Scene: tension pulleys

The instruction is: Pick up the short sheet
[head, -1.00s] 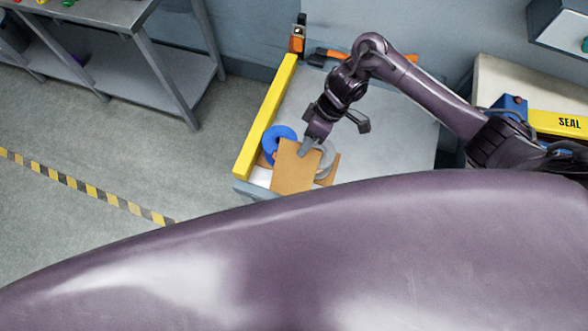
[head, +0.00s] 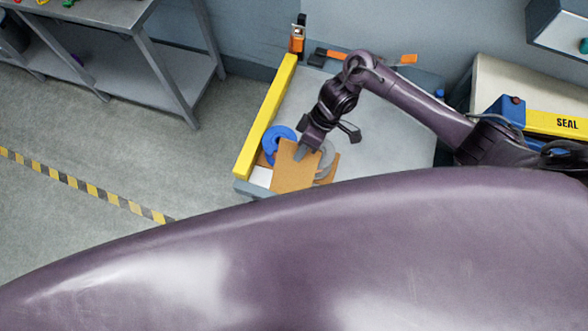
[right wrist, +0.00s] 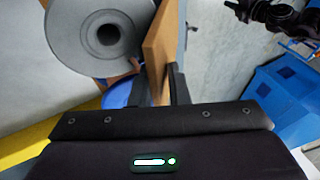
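A flat brown sheet (head: 292,172) is in the head view near the front of the grey table. It also shows nearly edge-on in the right wrist view (right wrist: 158,45). My right gripper (head: 303,154) is at the sheet's upper edge. In the wrist view the sheet stands between its fingers, with a dark finger against its right side, so the gripper looks shut on it. A second brown piece (head: 331,170) shows partly behind it. My left gripper is not in view.
A blue roll (head: 276,138) and a grey roll (right wrist: 100,38) are close beside the sheet. A yellow bar (head: 264,118) runs along the table's left edge. The middle of the grey table (head: 390,140) is clear. A blue box (right wrist: 285,98) shows in the wrist view.

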